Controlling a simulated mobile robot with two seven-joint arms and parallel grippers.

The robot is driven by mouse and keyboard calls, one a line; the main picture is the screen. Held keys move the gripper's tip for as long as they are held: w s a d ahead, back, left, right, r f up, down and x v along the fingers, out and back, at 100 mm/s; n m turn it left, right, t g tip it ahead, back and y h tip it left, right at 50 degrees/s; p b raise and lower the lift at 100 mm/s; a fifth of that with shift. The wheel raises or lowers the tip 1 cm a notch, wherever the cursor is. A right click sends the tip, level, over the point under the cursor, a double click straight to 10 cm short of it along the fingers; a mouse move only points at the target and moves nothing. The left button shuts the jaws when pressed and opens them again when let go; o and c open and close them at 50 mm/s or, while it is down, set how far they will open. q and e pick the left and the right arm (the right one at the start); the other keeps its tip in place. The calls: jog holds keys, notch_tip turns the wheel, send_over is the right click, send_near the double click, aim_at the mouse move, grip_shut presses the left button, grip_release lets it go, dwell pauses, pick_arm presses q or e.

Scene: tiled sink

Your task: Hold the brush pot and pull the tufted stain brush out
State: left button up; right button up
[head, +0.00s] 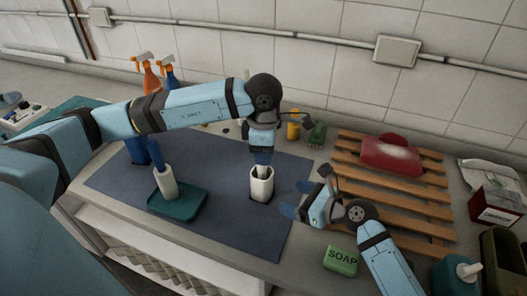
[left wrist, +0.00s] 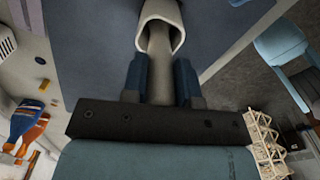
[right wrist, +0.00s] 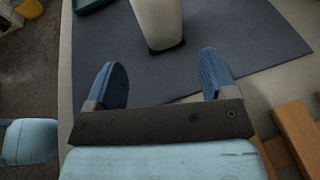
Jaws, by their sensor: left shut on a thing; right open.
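The white brush pot (head: 262,189) stands upright on the dark blue mat, right of the picture's middle. A grey-beige handle, taken as the tufted stain brush (left wrist: 159,62), runs into the pot's mouth in the left wrist view; its tufted end is hidden inside. My left gripper (head: 262,156) points down above the pot and is shut on the handle, just outside the rim (left wrist: 147,18). My right gripper (head: 296,199) is open and empty, low to the right of the pot. In the right wrist view the pot (right wrist: 157,20) stands ahead of the open fingers, apart from them.
A white bottle-like thing with a blue top (head: 166,182) stands on a green tray (head: 190,207) to the left. A wooden slatted rack (head: 362,184) with a red brush-like thing (head: 391,154) lies right. Green soap (head: 341,261) sits near my right arm. Spray bottles (head: 151,78) stand behind my left arm.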

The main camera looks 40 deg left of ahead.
aim_at(271, 190)
jog(key=x, duration=1)
jog(key=shift+d, duration=0.1)
jog(key=c, duration=0.6)
jog(key=o, duration=1)
jog(key=c, duration=1.2)
pick_arm(q)
jog(key=shift+r, duration=0.2)
jog(key=shift+r, duration=3.55)
